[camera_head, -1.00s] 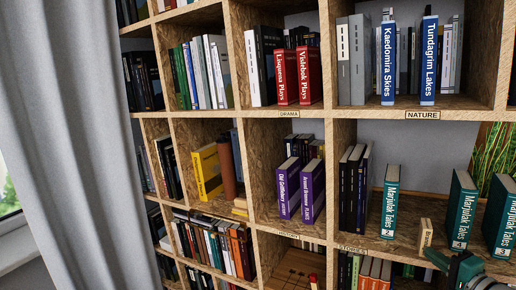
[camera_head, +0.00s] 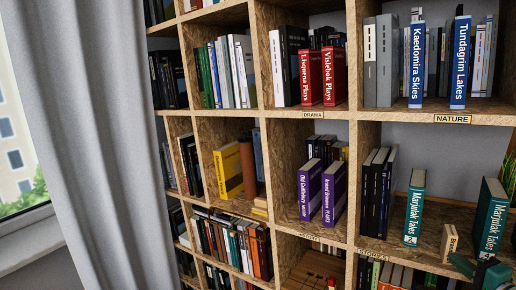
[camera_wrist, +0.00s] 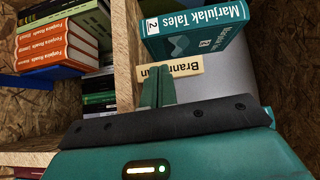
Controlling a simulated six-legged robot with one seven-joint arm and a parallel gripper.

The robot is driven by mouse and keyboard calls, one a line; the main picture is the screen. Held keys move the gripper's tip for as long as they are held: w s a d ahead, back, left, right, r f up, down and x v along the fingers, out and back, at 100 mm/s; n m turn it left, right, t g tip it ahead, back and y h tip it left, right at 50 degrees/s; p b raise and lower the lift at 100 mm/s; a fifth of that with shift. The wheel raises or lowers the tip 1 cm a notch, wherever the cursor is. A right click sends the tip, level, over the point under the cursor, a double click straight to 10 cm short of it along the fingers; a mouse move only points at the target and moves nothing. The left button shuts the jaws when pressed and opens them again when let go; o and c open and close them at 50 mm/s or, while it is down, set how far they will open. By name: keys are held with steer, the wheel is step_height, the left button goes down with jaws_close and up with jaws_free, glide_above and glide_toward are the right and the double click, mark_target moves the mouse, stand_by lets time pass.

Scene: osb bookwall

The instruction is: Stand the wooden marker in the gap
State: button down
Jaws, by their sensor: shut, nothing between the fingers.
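The wooden marker (camera_head: 449,243) is a small pale block with dark lettering. It stands near the front of the lower right shelf, between teal Marjulak Tales books: volume 2 (camera_head: 414,207) to its left and another volume (camera_head: 488,222) to its right. In the wrist view the marker (camera_wrist: 185,68) lies across the picture just beyond my fingers, below volume 2 (camera_wrist: 195,28). My gripper (camera_wrist: 158,85) is shut and empty; its teal fingers overlap the marker's end in that view, and I cannot tell if they touch. In the head view my gripper (camera_head: 466,264) shows at lower right.
An upright divider (camera_wrist: 126,60) stands close beside my fingers in the wrist view. Dark books (camera_head: 376,190) stand left of volume 2. Bare shelf shows around the marker. A grey curtain (camera_head: 90,130) hangs at the left.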

steer(key=shift+w+d, duration=0.35)
steer(key=shift+w, duration=0.25)
steer(key=shift+s, duration=0.1)
steer(key=s+a, duration=0.1)
steer(key=s, duration=0.1)
steer(key=s+a, duration=0.1)
steer(key=s, duration=0.1)
steer(key=shift+a, duration=0.2)
stand_by(0.4)
